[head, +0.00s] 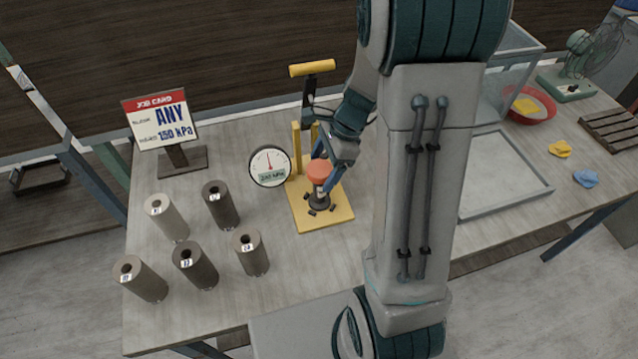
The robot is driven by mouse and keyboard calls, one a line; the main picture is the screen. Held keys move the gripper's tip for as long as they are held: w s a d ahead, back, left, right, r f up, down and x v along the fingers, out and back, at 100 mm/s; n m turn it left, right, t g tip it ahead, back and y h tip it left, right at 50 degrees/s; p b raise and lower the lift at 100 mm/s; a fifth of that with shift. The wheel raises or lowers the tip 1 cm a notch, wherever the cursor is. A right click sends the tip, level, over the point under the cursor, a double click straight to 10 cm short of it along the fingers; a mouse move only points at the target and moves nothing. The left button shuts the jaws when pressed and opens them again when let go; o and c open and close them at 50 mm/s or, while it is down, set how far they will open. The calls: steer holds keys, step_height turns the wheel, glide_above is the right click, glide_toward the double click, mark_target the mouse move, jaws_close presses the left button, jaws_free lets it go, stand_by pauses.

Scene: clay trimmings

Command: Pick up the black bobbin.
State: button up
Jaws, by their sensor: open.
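A dark, flared, spool-like piece (319,202) stands upright on the yellow base of the hand pump; it is the nearest match I see to a black bobbin, though I cannot be sure. An orange-red rounded cap (319,169) sits on top of it. My gripper (322,158) is open, with its blue fingers at the orange cap, above the dark piece. Whether the fingers touch the cap is too small to tell. Part of the gripper hides the back of the cap.
The yellow pump (335,214) has a tall handle (312,68) and a round gauge (269,166). Several labelled grey and brown cylinders (221,205) stand at left, near a job card (160,120). A grey tray (508,207) and red bowl (528,104) lie right, partly behind my arm.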

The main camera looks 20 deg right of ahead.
mark_target(319, 186)
steer(key=shift+p+x, duration=0.3)
steer(key=shift+x, duration=2.05)
steer(key=shift+w, duration=0.15)
steer(key=c, duration=1.3)
steer(key=shift+d+r, duration=0.1)
